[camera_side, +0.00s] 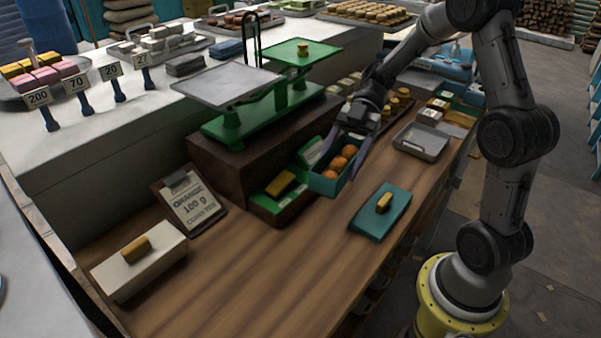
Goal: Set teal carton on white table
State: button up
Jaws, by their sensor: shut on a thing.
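In the side view a small open teal carton (324,185) holds several orange round pieces (340,163). My gripper (337,166) reaches down over it from the upper right, with one finger at each side, and is shut on the carton. The carton is beside the brown plinth, at the right of a green tray; I cannot tell whether its bottom is clear of the wood. A low white block (118,276) with a yellow piece on top stands at the front left. The white counter (120,140) runs along the back left.
A green balance scale (255,125) stands on the plinth. A teal block (370,222) with a yellow piece lies right of centre. A sign card (193,207) leans at the left. A grey tray (420,142) lies at the right. The front middle of the wooden top is clear.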

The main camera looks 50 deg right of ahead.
aim_at(350, 158)
jog(key=shift+m+t, duration=0.8)
jog(key=d, duration=0.2)
jog(key=d+f, duration=0.1)
jog(key=d, duration=0.1)
jog(key=shift+d+f, duration=0.1)
jog(key=shift+f, duration=3.3)
jog(key=shift+f, duration=0.55)
jog(key=o, duration=1.4)
